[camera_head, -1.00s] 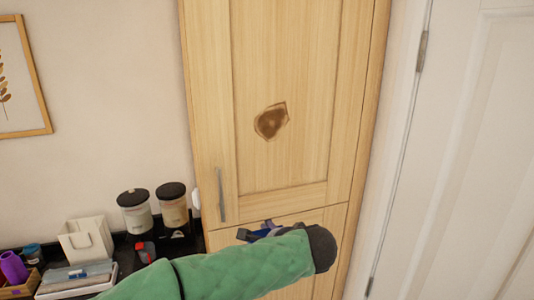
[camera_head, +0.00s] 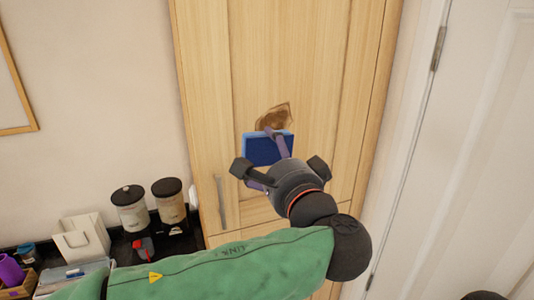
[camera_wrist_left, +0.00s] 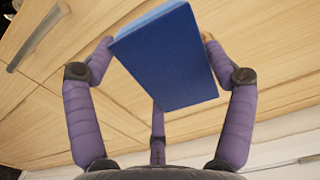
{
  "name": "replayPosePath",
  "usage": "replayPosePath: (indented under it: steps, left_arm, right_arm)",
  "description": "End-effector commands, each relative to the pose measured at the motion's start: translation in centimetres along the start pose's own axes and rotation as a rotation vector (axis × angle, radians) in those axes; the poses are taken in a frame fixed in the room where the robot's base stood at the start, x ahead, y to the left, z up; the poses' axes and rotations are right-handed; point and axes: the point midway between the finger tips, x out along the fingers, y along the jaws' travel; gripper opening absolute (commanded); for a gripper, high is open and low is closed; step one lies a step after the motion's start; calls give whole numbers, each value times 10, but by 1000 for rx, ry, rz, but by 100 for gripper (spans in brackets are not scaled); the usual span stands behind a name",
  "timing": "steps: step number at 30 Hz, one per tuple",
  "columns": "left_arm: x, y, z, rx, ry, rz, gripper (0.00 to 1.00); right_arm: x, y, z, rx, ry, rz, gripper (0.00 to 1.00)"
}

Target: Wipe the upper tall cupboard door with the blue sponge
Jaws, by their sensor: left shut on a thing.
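The upper tall cupboard door (camera_head: 315,60) is pale wood with a vertical metal handle (camera_head: 221,203) at its lower left. A brown stain (camera_head: 273,115) marks the door's middle, its lower part hidden by the sponge. The blue sponge (camera_head: 262,150) is in front of the door just below the stain. My left gripper (camera_head: 270,155) is shut on the sponge. In the left wrist view the purple fingers surround the blue sponge (camera_wrist_left: 170,60). I cannot tell whether the sponge touches the door. The right gripper is not in view.
A dark counter at lower left holds two black-lidded canisters (camera_head: 130,208), a white box (camera_head: 80,240) and a purple item (camera_head: 12,270). A white door (camera_head: 470,130) stands at the right. A picture frame (camera_head: 14,85) hangs at far left.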

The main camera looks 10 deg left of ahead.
Motion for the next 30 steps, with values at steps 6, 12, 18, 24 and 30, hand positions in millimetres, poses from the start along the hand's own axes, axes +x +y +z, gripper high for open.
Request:
replayPosePath:
  steps: [6, 12, 18, 24, 30]
  left_arm:
    - [21, 0, 1, 0, -3, 2, 57]
    - [39, 0, 0, -1, -2, 3, 57]
    - [51, 0, 0, -1, -1, 3, 57]
    - [56, 0, 0, -1, 0, 2, 57]
    - [55, 1, 0, -1, 0, 3, 57]
  right_arm:
    - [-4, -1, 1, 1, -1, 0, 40]
    - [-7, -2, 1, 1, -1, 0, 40]
    - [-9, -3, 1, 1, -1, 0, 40]
    - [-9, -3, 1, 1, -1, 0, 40]
    - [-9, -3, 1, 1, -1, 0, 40]
